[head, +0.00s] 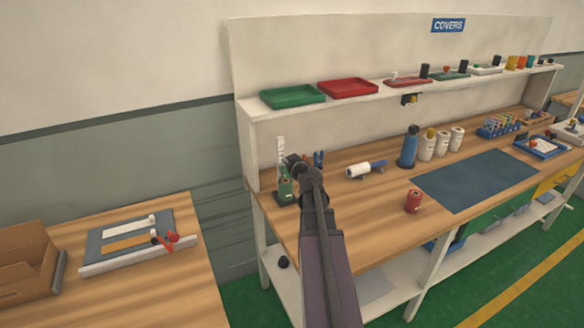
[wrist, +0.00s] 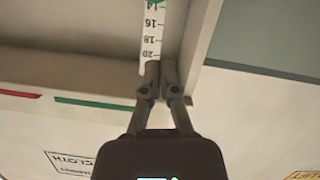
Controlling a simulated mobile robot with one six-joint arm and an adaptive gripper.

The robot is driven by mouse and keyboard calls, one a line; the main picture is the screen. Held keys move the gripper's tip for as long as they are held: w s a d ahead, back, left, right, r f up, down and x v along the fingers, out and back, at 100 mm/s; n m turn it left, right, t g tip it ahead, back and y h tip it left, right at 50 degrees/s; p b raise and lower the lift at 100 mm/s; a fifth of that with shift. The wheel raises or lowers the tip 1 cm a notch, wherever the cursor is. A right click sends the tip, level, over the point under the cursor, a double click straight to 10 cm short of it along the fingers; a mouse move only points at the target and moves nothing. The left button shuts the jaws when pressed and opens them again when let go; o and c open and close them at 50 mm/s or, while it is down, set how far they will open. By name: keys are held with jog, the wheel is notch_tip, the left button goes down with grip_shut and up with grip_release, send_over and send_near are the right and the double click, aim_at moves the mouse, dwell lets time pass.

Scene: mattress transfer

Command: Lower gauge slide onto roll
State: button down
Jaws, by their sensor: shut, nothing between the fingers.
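A gauge stands at the left end of the bench, with an upright white scale (head: 281,150) and a green roll-like body (head: 285,190) below it. I cannot tell the slide from the roll clearly. In the wrist view the numbered scale (wrist: 152,35) appears upside down, with a sliver of green (wrist: 153,3) at the top edge. My gripper (wrist: 160,68) is shut and empty, its tips over or close in front of the scale; contact cannot be told. In the head view my gripper (head: 293,162) is beside the gauge, and my arm hides part of the area.
A white roll (head: 360,169) lies on a holder right of the gauge. A blue bottle (head: 409,147), several white rolls and a red spool (head: 413,201) stand further right. A shelf (head: 262,110) with trays overhangs the back. The blue mat (head: 477,181) is clear.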

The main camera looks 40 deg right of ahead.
aim_at(289, 177)
jog(key=shift+s+d+f+b, duration=0.15)
jog(key=shift+f+b, duration=0.65)
jog(key=shift+f, duration=0.15)
jog(key=shift+s+d+f+b, duration=0.1)
jog(key=shift+d+f+b, duration=0.05)
jog(key=shift+f+b, duration=0.7)
jog(key=shift+f, duration=0.1)
notch_tip(289, 177, down, 4)
jog(key=b, duration=0.4)
jog(key=shift+f, duration=0.1)
jog(key=shift+r, duration=0.25)
jog(key=s+a+r+p, duration=0.3)
jog(key=s+r+p, duration=0.3)
jog(key=s, duration=0.3)
jog(key=shift+a, duration=0.25)
jog(key=shift+s, duration=0.1)
